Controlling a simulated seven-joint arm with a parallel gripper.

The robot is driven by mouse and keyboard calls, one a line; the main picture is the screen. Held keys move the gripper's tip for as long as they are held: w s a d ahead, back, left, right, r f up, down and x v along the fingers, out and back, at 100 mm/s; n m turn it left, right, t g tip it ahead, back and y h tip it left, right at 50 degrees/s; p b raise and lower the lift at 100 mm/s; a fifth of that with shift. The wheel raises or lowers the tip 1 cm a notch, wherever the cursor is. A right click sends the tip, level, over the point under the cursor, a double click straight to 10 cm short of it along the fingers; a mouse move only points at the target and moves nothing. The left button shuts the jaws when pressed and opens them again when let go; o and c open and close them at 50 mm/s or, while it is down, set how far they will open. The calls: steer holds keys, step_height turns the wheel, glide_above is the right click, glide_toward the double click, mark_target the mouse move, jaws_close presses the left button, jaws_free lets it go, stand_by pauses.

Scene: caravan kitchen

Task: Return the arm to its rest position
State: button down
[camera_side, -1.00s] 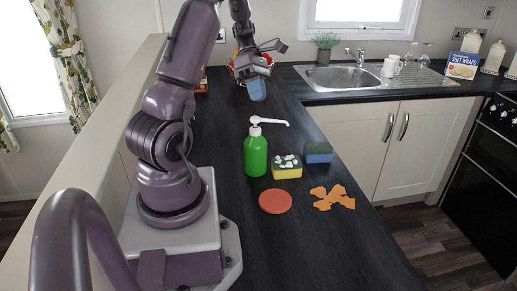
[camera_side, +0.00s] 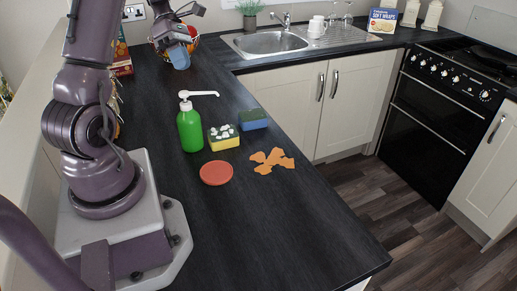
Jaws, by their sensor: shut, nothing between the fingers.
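My gripper (camera_side: 178,40) is at the far end of the dark counter, in front of a bowl with red and yellow things in it. Its fingers are small in the picture and look shut. A light blue rounded thing (camera_side: 180,59) shows just below the fingers. I cannot tell whether it touches them or stands behind. My arm rises from its base at the left and reaches over the counter toward the back.
On the counter (camera_side: 290,230) are a green pump bottle (camera_side: 190,130), a sponge with white blobs (camera_side: 224,137), a second sponge (camera_side: 253,119), a red disc (camera_side: 216,173) and orange scraps (camera_side: 271,160). A sink (camera_side: 268,42) is behind. The front counter is clear.

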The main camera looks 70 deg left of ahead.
steer(key=shift+a+f+m, duration=0.1)
steer(key=shift+m, duration=0.2)
steer(key=f+m, duration=0.1)
steer(key=s+m, duration=0.1)
steer(key=shift+s+d+f+m+g+y, duration=0.1)
steer(key=shift+d+f+m+g+y, duration=0.2)
steer(key=shift+f+y, duration=0.1)
steer(key=d+r+m+t+y, duration=0.1)
steer(key=d+r+m, duration=0.3)
steer(key=d+m, duration=0.4)
steer(key=d+r+m+t+y, duration=0.2)
steer(key=d+r+m+y, duration=0.1)
steer(key=d+m, duration=0.6)
steer(key=d+r+m+t+y, duration=0.2)
steer(key=d+r+m, duration=0.3)
steer(key=d+m, duration=0.3)
steer(key=d, duration=0.3)
steer(key=shift+w+r+m, duration=0.25)
steer(key=shift+m, duration=0.05)
